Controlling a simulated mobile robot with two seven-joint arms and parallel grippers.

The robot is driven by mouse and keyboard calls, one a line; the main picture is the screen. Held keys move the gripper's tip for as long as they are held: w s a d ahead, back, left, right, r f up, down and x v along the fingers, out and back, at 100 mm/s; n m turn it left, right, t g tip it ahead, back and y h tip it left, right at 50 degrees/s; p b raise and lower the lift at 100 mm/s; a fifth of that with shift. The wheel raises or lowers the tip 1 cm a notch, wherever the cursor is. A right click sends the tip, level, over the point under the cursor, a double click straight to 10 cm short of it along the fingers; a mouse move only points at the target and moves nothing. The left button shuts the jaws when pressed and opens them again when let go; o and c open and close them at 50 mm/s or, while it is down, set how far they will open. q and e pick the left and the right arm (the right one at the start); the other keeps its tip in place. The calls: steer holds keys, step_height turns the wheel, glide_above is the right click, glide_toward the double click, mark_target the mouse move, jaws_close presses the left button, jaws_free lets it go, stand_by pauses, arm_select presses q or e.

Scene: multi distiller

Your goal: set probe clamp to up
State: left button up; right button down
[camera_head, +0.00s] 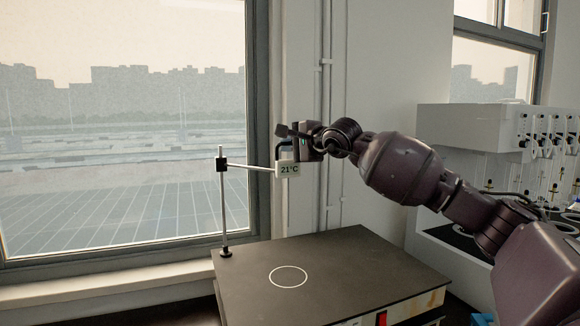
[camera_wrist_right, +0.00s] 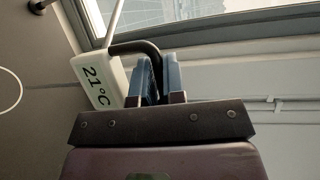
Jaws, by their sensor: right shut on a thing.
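The probe clamp is a dark block (camera_head: 222,164) high on a thin upright rod (camera_head: 223,205), with a thin horizontal arm reaching right. At the end of that arm is a white probe box (camera_head: 288,169) reading 21°C, with a black curved handle on it. The box also shows in the right wrist view (camera_wrist_right: 97,80). My right gripper (camera_head: 290,137) is at the top of the box. In the right wrist view its blue-padded fingers (camera_wrist_right: 159,80) are shut on the black handle (camera_wrist_right: 138,47). My left gripper is not in view.
A black-topped plate (camera_head: 340,262) with a white ring (camera_head: 289,277) stands below the probe, its top bare apart from the rod base. A window (camera_head: 120,130) is behind. A white multi-distiller rack (camera_head: 490,140) stands at the right.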

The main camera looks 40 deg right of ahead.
steer(key=shift+d+r, duration=0.1)
steer(key=shift+r, duration=0.6)
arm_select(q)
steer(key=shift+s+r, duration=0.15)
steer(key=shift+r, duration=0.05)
arm_select(e)
steer(key=shift+r, duration=0.1)
steer(key=c, duration=1.2)
jaws_free()
steer(key=shift+c, duration=0.2)
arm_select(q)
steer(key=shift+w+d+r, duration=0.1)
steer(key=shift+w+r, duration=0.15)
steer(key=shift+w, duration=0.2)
arm_select(e)
steer(key=shift+s+f, duration=0.1)
steer(key=shift+f, duration=0.15)
